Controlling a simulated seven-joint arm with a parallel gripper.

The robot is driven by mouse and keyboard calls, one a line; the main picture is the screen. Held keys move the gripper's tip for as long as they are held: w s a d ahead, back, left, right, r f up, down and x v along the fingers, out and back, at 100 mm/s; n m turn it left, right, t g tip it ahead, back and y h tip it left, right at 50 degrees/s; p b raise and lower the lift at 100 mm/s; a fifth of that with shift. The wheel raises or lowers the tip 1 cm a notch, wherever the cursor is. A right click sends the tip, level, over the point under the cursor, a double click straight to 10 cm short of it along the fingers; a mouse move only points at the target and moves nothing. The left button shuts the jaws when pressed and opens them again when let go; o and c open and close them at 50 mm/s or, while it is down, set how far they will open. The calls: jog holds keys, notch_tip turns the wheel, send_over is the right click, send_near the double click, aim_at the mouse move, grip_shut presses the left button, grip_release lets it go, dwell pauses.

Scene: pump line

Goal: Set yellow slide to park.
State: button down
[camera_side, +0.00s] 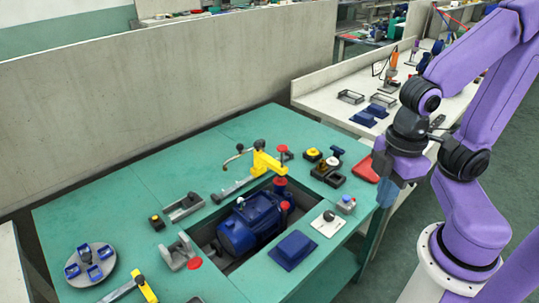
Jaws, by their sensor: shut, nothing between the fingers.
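A yellow part (266,162) with a dark knob stands at the back of the bench, beside a grey rail (232,189). A second yellow part (145,288) sits on another grey rail (118,291) at the front left, partly cut off by the frame edge. I cannot tell which of these is the yellow slide, and no park marking is legible. My gripper (386,197) hangs at the right end of the bench, apart from both yellow parts. It is shut and empty; its fingertips are small and hard to make out.
A blue pump (246,226) sits in a recess in the middle of the green bench (110,212). A blue block (293,250), a white plate (328,223), a red part (364,170) and black fixtures (327,168) lie nearer my gripper. A round grey disc (90,265) with blue blocks is at left.

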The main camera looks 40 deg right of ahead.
dwell(0.3)
jog(key=c, duration=1.1)
grip_release()
jog(key=shift+w+a+r, duration=0.1)
jog(key=shift+w+a, duration=0.05)
jog(key=shift+w, duration=0.05)
jog(key=shift+o, duration=1.4)
jog(key=w+a+r, duration=0.3)
jog(key=w+a, duration=0.1)
jog(key=w, duration=0.5)
jog(key=shift+a+m, duration=0.25)
jog(key=shift+m, duration=0.15)
jog(key=m, duration=0.3)
send_over(259, 141)
notch_tip(259, 141, down, 16)
jog(key=shift+a+f, duration=0.1)
jog(key=shift+f, duration=0.1)
grip_shut()
